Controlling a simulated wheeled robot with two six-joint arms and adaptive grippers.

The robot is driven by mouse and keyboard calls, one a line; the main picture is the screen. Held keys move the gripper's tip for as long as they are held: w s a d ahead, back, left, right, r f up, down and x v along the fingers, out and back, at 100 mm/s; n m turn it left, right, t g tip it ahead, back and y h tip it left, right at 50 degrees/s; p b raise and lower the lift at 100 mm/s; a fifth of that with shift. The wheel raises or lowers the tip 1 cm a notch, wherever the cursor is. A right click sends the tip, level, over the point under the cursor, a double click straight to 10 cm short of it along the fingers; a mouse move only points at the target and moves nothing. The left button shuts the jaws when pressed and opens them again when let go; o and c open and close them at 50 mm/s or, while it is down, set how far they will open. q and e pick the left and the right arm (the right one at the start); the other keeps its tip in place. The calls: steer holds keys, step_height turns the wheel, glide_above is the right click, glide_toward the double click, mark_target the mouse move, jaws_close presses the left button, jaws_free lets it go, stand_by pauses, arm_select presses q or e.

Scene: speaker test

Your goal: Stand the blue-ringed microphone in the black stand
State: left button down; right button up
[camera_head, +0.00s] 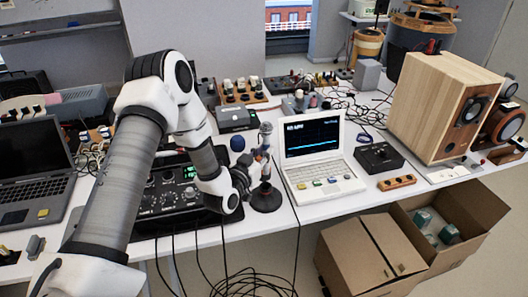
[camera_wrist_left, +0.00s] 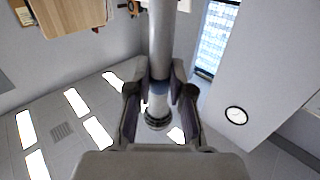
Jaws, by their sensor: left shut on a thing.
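The blue-ringed microphone (camera_wrist_left: 161,45) is a grey cylinder with a blue band, held between the two fingers of my left gripper (camera_wrist_left: 159,104) in the left wrist view. In the head view my left gripper (camera_head: 260,168) is shut on it, and the microphone's upper end (camera_head: 265,129) shows upright above the fingers. The black stand (camera_head: 266,199) has a round base on the white table, directly below the gripper. The gripper covers the place between microphone and stand, so I cannot tell whether they touch. My right gripper is not in view.
A white laptop-like device (camera_head: 318,152) is close on the right of the stand. A black mixer (camera_head: 172,199) is on the left, partly behind my arm. A dark blue ball (camera_head: 237,144) is near the gripper.

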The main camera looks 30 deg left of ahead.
arm_select(q)
step_height(320, 180, down, 10)
steer(key=b, duration=0.7)
steer(key=shift+b, duration=0.35)
steer(key=shift+f+b, duration=0.45)
steer(key=shift+f, duration=0.2)
stand_by(0.9)
steer(key=c, duration=1)
jaws_free()
steer(key=shift+o, duration=0.2)
steer(key=shift+s, duration=0.1)
steer(key=s, duration=1.2)
steer(key=shift+d, duration=0.45)
